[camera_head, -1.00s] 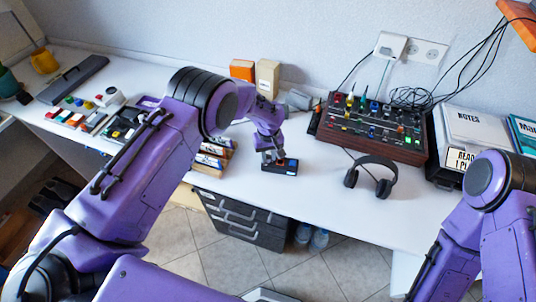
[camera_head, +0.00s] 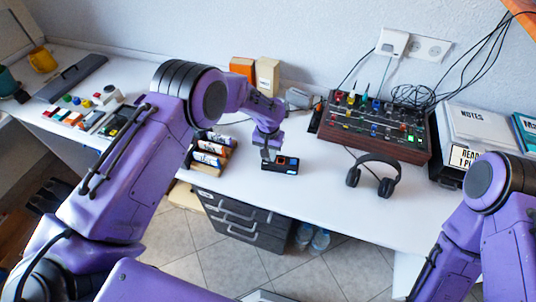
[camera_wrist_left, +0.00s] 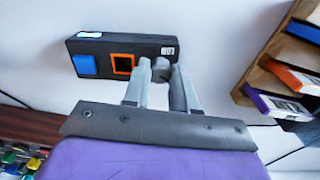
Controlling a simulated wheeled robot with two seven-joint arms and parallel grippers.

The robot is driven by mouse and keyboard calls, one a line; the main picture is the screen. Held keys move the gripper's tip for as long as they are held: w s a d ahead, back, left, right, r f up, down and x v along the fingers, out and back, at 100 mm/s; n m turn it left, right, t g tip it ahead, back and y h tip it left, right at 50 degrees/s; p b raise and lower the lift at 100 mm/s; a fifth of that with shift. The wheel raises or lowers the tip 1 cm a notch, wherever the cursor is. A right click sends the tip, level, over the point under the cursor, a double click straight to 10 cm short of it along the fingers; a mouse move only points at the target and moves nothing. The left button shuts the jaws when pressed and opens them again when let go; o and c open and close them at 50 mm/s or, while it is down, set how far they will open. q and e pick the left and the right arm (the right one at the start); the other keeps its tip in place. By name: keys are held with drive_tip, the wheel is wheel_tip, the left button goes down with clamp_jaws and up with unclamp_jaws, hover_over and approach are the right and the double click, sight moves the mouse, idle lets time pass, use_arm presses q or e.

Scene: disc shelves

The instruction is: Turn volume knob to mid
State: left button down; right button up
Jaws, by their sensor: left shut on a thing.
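A small black box (camera_head: 281,166) lies on the white desk, in front of and left of the mixer. In the left wrist view the box (camera_wrist_left: 150,47) has a blue square button (camera_wrist_left: 85,65), an orange-framed square (camera_wrist_left: 123,64), a small lit display and a grey knob (camera_wrist_left: 160,68) at its edge. My left gripper (camera_head: 267,154) is at the box's left end in the head view. In the left wrist view its fingers (camera_wrist_left: 160,76) are on both sides of the knob, shut on it. The knob's pointer mark cannot be made out. My right arm shows at the right, its gripper out of view.
A mixer with several coloured knobs (camera_head: 374,125) stands at the back, with headphones (camera_head: 373,175) in front. Cartons (camera_head: 267,76) stand behind.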

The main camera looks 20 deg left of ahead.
use_arm(q)
drive_tip(key=m+b, duration=0.1)
drive_tip(key=m, duration=0.5)
drive_tip(key=shift+s+f, duration=0.1)
drive_tip(key=shift+f, duration=0.05)
drive_tip(key=m+b, duration=0.1)
drive_tip(key=m, duration=0.4)
drive_tip(key=shift+m, duration=0.4)
drive_tip(key=c, duration=0.9)
unclamp_jaws()
wheel_tip(320, 180, up, 11)
drive_tip(key=shift+f+b, duration=0.2)
drive_tip(key=shift+b, duration=0.8)
